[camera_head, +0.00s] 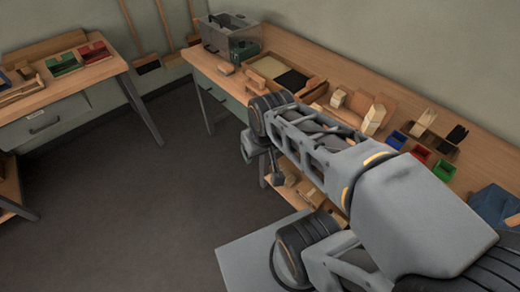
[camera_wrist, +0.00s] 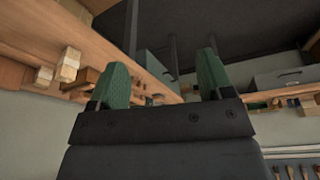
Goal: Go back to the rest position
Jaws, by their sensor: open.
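My gripper (camera_wrist: 162,84) shows in the wrist view with its two green fingers apart and nothing between them. In the head view my arm reaches from the lower right toward the middle, and its wrist end (camera_head: 258,140) hangs in front of the long workbench. The fingertips are hard to make out there. The long workbench (camera_head: 300,52) runs from the back middle to the right. My gripper appears clear of the bench and of the things on it.
A grey-green machine (camera_head: 230,38) stands at the bench's far end. Blue (camera_head: 396,140), red (camera_head: 421,154) and green (camera_head: 443,170) bins sit on the right, with wooden blocks nearby. A second table (camera_head: 60,92) stands at left. The dark floor (camera_head: 120,210) between is clear.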

